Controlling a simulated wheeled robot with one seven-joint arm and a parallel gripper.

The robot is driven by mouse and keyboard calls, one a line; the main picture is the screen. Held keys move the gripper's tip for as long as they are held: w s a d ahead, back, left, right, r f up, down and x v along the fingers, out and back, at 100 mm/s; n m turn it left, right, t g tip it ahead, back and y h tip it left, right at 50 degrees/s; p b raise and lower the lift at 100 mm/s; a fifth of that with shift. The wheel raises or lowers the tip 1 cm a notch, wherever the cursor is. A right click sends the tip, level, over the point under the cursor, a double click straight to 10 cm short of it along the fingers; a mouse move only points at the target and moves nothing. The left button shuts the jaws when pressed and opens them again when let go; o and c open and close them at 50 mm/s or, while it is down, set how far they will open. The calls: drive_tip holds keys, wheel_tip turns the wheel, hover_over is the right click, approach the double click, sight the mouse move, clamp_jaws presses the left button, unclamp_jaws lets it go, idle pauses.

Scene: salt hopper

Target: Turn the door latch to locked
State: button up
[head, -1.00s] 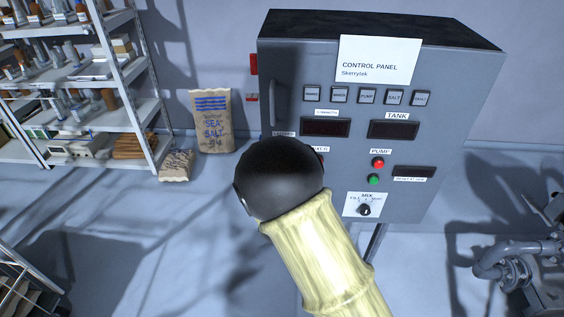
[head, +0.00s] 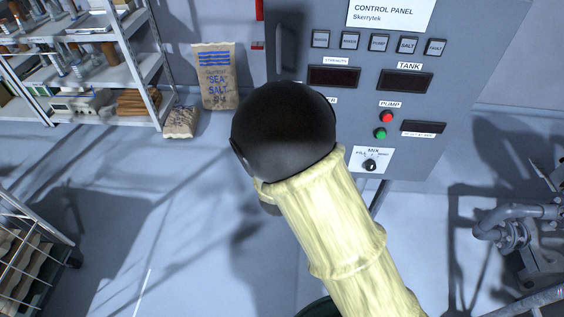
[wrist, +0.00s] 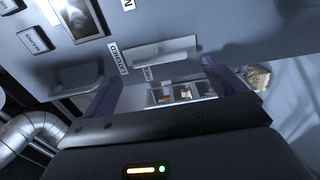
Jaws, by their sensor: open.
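The control panel cabinet (head: 432,150) stands at upper right in the head view, with a vertical handle (head: 286,47) on its left side. The black end of my arm covers the panel's lower left, so the door latch is hidden there. A second small label is below the bar. I cannot tell for sure whether this bar is the latch. My gripper (wrist: 163,76) is open, its fingers apart near the bar and holding nothing visible.
A shelf rack (head: 140,60) and a sea salt sack (head: 217,78) stand at upper left, with a smaller sack (head: 181,122) on the floor. Pipes (head: 510,225) are at the right. A rack corner is at lower left.

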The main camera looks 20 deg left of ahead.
drive_tip(key=b+v, duration=0.3)
drive_tip(key=v, duration=0.9)
drive_tip(key=shift+b, duration=0.3)
drive_tip(key=w+d+f+m+g+h, duration=0.1)
drive_tip(key=w+d+f+m+g, duration=0.25)
drive_tip(key=d+m, duration=0.25)
drive_tip(key=w+d+f+m+g+h, duration=0.1)
drive_tip(key=w+d+f+m+g, duration=0.3)
drive_tip(key=d, duration=0.3)
drive_tip(key=s+d+m+g+h, duration=0.1)
drive_tip(key=s+d+m+g, duration=0.2)
drive_tip(key=s+d+m, duration=0.2)
drive_tip(key=s+d+m+g+h, duration=0.1)
drive_tip(key=s+d+m+g, duration=0.3)
drive_tip(key=d, duration=0.8)
drive_tip(key=shift+s+f+m, duration=0.2)
drive_tip(key=shift+s+m, duration=0.7)
drive_tip(key=shift+s, duration=0.15)
